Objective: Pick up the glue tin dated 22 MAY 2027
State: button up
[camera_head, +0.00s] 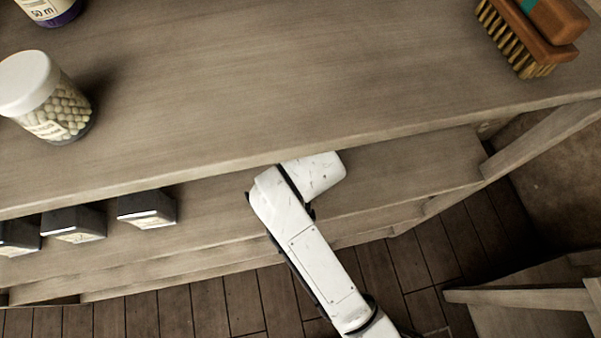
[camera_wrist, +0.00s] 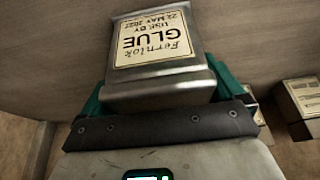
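The glue tin (camera_wrist: 160,45) fills the upper middle of the wrist view. It is grey metal with a cream label, upside down in the picture, reading "GLUE" and "USE BY 22 MAY 2027". My gripper (camera_wrist: 160,88) has its green fingers on both sides of this tin, with no clear gap, so it looks shut on it. The dark palm edge is close to the tin's near end. Whether the tin is clear of the shelf cannot be told. In the head view, the upper board hides my gripper and this tin.
Other dark tins (camera_head: 147,208) stand on the lower shelf (camera_head: 405,170) to the left of my arm; labelled ones (camera_wrist: 301,100) show at right in the wrist view. The upper board (camera_head: 270,80) overhangs, carrying a jar (camera_head: 62,112) and a brush (camera_head: 525,40).

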jog(key=c, duration=0.7)
jog(key=shift+r, duration=0.1)
jog(key=shift+c, duration=0.2)
